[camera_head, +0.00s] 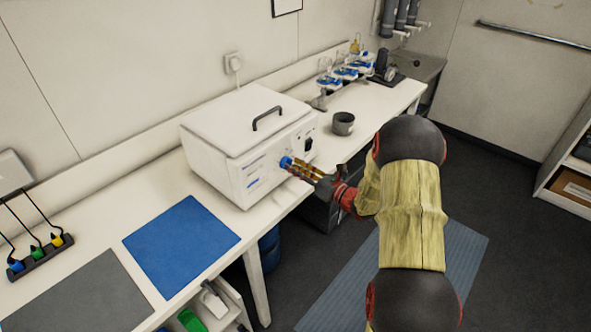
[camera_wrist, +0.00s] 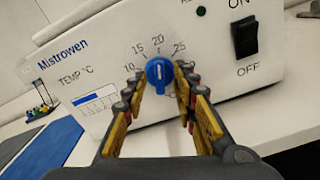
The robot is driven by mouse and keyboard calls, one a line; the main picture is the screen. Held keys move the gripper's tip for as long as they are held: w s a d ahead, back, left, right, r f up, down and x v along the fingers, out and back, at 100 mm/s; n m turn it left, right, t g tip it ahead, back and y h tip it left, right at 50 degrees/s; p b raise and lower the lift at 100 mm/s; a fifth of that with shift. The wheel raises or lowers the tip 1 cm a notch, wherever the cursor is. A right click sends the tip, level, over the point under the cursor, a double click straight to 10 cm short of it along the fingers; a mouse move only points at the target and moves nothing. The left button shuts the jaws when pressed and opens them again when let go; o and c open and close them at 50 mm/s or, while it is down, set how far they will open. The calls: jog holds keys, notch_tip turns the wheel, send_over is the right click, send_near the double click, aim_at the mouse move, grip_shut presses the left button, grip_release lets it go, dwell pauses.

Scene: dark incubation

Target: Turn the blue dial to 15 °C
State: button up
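The blue dial (camera_wrist: 159,75) is on the front of a white Mistrowen box (camera_wrist: 95,55), below an arc of numbers 10, 15, 20 and 25. Its white mark points about straight up, near 20. My gripper (camera_wrist: 160,82) has one finger on each side of the dial. The fingers are apart, and a narrow gap seems to show beside the dial; contact is hard to judge. In the head view, my gripper (camera_head: 294,165) reaches the dial (camera_head: 285,162) from the right. The box (camera_head: 222,160) stands on the white bench with its lid closed.
A black ON/OFF switch (camera_wrist: 244,37) is right of the dial. A dark grey cup (camera_head: 343,124) stands on the bench right of the box. A blue mat (camera_head: 181,245) lies to its left. Flasks with blue parts (camera_head: 345,73) stand farther back.

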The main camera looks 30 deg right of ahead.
jog(key=shift+w, duration=0.1)
jog(key=shift+c, duration=0.9)
grip_shut()
